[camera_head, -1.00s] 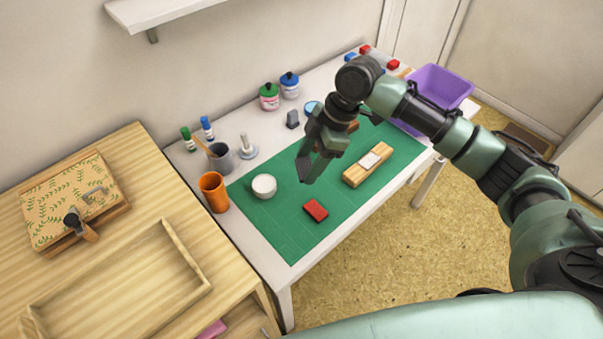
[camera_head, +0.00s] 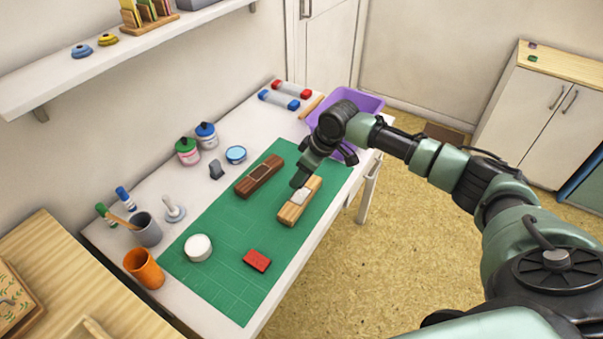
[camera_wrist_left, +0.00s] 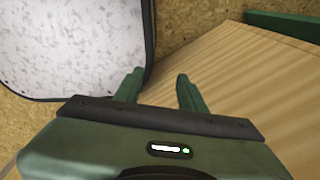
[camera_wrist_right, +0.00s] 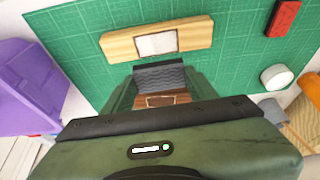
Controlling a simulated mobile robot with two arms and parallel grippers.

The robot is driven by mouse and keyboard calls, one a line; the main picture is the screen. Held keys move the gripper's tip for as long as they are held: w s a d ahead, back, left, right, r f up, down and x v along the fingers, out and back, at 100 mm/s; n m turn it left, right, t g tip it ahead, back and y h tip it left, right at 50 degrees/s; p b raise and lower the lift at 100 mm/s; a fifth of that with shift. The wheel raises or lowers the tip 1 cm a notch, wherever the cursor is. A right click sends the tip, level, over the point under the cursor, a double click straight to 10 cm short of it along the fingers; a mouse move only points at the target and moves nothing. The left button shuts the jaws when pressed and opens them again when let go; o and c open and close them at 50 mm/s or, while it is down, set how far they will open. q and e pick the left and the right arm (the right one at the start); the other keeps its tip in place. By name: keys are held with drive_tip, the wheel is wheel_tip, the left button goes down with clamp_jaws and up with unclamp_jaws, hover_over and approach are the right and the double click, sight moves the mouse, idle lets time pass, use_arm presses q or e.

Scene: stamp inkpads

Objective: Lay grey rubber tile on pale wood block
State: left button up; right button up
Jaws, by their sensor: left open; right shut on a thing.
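The pale wood block (camera_head: 291,213) lies on the green mat, with a whitish patch on its top; it also shows in the right wrist view (camera_wrist_right: 120,47). My right gripper (camera_head: 300,178) is just above and behind this block. In the right wrist view it is shut on the dark grey ribbed rubber tile (camera_wrist_right: 160,77), held between the fingertips. The tile appears beside the block's edge there, apart from the pale patch; its height above the mat is unclear. My left gripper (camera_wrist_left: 160,92) is open and empty near a wooden surface, outside the head view.
A dark brown wood block (camera_head: 250,185) lies behind the pale one on the green mat (camera_head: 215,278). A red block (camera_head: 257,260) and white round pot (camera_head: 198,248) stand at the near left. A purple bin (camera_head: 368,103) is at the far end.

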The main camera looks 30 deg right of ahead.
sight(307, 179)
drive_tip(key=shift+r+p, duration=0.1)
drive_tip(key=shift+p, duration=0.4)
drive_tip(key=shift+f+b, duration=0.8)
drive_tip(key=shift+f, duration=1.5)
drive_tip(key=shift+f+b, duration=0.55)
drive_tip(key=shift+f, duration=0.6)
drive_tip(key=o, duration=1.4)
drive_tip(key=v, duration=0.7)
drive_tip(key=shift+r+b, duration=0.3)
drive_tip(key=shift+r, duration=0.05)
